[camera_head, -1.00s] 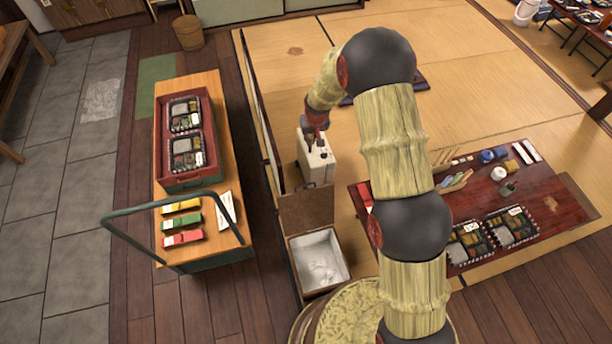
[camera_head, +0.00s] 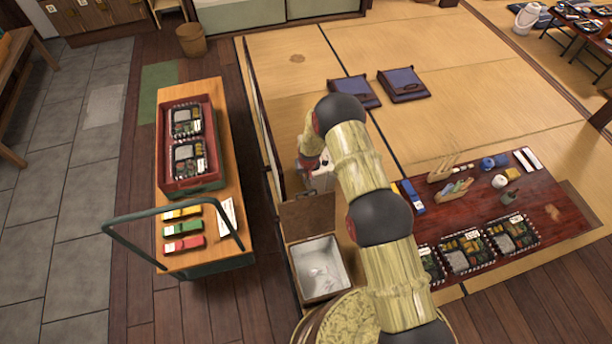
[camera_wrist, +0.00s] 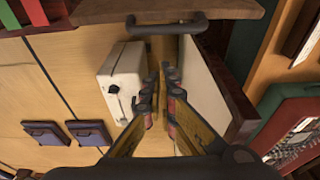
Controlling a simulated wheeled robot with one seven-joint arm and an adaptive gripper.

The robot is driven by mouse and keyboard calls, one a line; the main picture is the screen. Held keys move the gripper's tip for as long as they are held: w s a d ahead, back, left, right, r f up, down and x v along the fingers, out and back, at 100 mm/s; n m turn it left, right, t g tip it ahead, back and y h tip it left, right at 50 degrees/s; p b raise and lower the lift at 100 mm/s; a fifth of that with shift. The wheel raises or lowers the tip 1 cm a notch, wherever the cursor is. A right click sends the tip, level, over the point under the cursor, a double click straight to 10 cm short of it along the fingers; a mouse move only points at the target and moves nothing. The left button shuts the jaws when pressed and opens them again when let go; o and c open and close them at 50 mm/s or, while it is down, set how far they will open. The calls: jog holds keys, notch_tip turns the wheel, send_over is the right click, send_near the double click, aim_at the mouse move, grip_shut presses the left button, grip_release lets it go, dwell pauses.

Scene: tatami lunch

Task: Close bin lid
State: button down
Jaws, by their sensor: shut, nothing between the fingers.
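The bin (camera_head: 291,270) is a wooden box with a pale liner inside, standing open at the lower middle of the head view. Its brown wooden lid (camera_head: 307,212) stands raised at the bin's far side. In the wrist view the lid (camera_wrist: 100,12) crosses the top, with a dark bar handle (camera_wrist: 165,27) on it. My gripper (camera_wrist: 160,75) is shut and empty, its fingertips pointing toward the handle but apart from it in the picture. In the head view my arm largely hides the gripper, just beyond the lid.
A white box (camera_wrist: 122,78) stands close beside my fingers. A low wall (camera_wrist: 205,90) is on their other side. A cart with a red tray (camera_head: 163,170) stands left of the bin. A low table (camera_head: 545,215) with lunch boxes is at right. Two dark cushions (camera_head: 403,84) lie on the tatami.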

jog(key=s, duration=0.1)
jog(key=f, duration=0.1)
jog(key=s+f+b, duration=0.1)
jog(key=shift+s+d, duration=0.25)
jog(key=shift+s, duration=0.1)
dwell(0.5)
